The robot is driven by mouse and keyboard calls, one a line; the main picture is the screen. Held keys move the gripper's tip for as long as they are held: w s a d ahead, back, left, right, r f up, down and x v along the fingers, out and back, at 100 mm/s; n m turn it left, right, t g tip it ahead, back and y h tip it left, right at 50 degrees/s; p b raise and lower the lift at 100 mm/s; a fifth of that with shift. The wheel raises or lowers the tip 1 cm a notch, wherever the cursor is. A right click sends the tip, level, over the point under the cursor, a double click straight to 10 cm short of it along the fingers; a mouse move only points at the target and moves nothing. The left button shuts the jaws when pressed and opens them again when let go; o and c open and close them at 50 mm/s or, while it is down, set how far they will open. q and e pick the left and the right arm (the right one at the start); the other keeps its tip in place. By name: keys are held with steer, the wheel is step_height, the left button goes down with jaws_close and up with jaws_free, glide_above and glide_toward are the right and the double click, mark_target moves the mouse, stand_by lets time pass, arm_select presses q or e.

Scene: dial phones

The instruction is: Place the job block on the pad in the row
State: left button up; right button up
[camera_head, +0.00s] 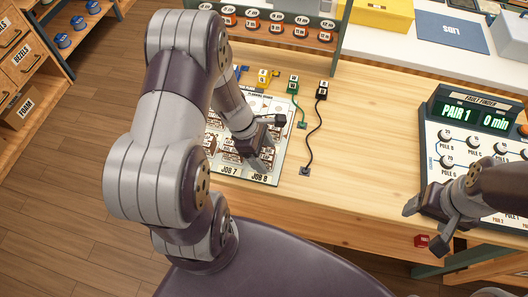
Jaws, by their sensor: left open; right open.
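A white printed board (292,128) lies on the wooden bench, with JOB 7 and JOB 8 labels along its near edge. My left gripper (267,150) is open over the board's right part and hides some of it. At the board's far side are a yellow block (264,78), a green block (293,86) with a green cord and a black block (322,91) with a black cord. I cannot tell which block is the job block or which pad is meant.
A fault finder panel (450,118) with knobs and a lit PAIR 1 display stands at the right. A rack of labelled round pieces (278,22) stands at the back. The bench between the black cord and the panel is clear.

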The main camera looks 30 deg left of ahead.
arm_select(q)
steer(key=p+v, duration=0.2)
steer(key=v, duration=0.9)
steer(key=s+d+r+m+y, duration=0.1)
steer(key=d+r+m+y, duration=0.1)
steer(key=m, duration=0.8)
steer(key=s+d+r+m+y, duration=0.2)
steer(key=d+m, duration=0.2)
steer(key=m, duration=0.7)
steer(key=shift+d+r, duration=0.35)
steer(key=shift+s, duration=0.15)
